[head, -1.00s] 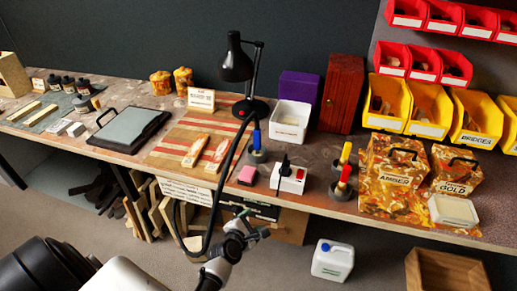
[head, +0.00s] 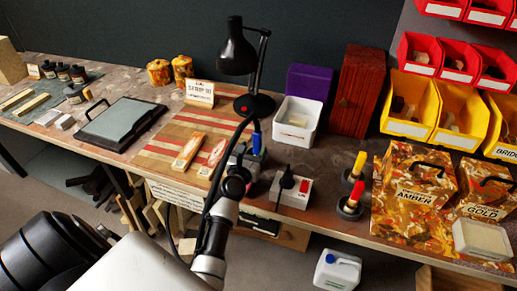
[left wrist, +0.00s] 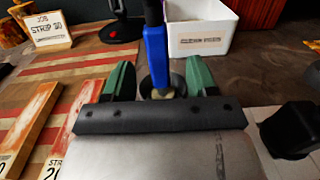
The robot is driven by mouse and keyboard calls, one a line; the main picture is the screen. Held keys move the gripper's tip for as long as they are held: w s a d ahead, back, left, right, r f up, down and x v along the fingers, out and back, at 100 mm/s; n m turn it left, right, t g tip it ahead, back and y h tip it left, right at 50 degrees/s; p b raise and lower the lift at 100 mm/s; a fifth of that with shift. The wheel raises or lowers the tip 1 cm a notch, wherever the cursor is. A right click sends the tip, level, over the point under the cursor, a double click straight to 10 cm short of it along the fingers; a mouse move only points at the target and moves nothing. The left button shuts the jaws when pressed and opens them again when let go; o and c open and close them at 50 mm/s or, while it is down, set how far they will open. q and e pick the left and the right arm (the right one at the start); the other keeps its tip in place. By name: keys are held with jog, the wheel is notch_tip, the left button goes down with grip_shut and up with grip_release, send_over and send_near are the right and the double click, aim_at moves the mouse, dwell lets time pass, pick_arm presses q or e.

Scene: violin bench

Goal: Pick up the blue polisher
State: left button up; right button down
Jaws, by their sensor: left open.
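The blue polisher (head: 256,143) stands upright on the bench, just in front of the white bin. In the left wrist view its blue handle (left wrist: 156,52) shows in the middle, with a dark round base low behind my gripper. My left gripper (left wrist: 160,72) is open, one green finger on each side of the handle in the picture. I cannot tell how deep the handle sits between them. In the head view my left gripper (head: 244,160) is at the polisher and partly covers it. My right gripper is not in view.
A black lamp (head: 236,55) and a white bin (head: 297,122) stand behind. A white switch box (head: 291,191) is to the right, then red and yellow polishers (head: 351,195). Wooden strips (head: 188,152) lie left on a striped board. Amber cases (head: 412,190) stand farther right.

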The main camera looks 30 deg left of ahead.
aim_at(256, 142)
pick_arm(q)
jog(key=shift+w+a, duration=0.15)
jog(key=shift+w, duration=0.45)
jog(key=shift+w+f, duration=0.1)
jog(key=shift+w, duration=0.2)
jog(key=b+x, duration=0.1)
jog(key=x, duration=0.3)
jog(key=shift+w+a+b, duration=0.15)
jog(key=shift+a+b, duration=0.05)
jog(key=shift+b, duration=0.1)
jog(key=shift+w+a, duration=0.1)
jog(key=shift+w, duration=0.4)
jog(key=shift+s+r, duration=0.1)
jog(key=shift+r, duration=0.15)
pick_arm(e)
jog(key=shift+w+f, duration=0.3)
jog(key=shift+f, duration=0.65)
